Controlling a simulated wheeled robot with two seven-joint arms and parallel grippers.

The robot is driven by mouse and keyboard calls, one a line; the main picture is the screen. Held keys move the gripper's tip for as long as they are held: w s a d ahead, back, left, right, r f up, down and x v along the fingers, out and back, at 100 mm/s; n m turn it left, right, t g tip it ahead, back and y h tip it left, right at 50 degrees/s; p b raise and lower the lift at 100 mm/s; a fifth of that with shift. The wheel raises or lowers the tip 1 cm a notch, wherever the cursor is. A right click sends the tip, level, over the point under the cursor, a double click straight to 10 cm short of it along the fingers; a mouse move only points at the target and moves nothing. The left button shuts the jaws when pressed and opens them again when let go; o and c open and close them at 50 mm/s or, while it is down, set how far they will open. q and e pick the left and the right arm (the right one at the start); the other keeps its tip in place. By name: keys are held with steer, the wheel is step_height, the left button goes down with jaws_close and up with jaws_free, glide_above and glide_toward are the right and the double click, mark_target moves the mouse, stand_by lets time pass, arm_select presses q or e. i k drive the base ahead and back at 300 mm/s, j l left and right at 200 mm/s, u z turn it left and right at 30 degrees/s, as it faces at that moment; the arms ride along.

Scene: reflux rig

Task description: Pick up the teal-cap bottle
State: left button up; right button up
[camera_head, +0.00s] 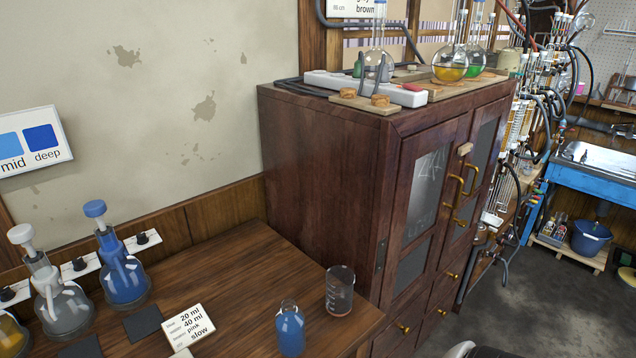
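I see no bottle that clearly has a teal cap. A small bottle with blue liquid (290,333) stands near the front edge of the wooden table; its top looks like clear glass, without a visible teal cap. A flask with a blue stopper (124,275) stands at the left, beside a flask with a white stopper (62,305). A small green object (357,68) stands on the cabinet top, too small to make out. Neither gripper shows; a grey and black piece at the bottom edge may be part of me.
An empty glass beaker (340,292) stands beside the blue bottle. A label card (188,325) lies left of it. A dark wooden cabinet (320,180) bounds the table's right side and carries flasks and a power strip. The table (235,265) is bare towards the back.

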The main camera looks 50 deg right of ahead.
mark_target(289, 320)
steer(key=z, duration=1.7)
steer(key=k+l+u, duration=0.35)
steer(key=k+l, duration=0.6)
steer(key=i, duration=0.5)
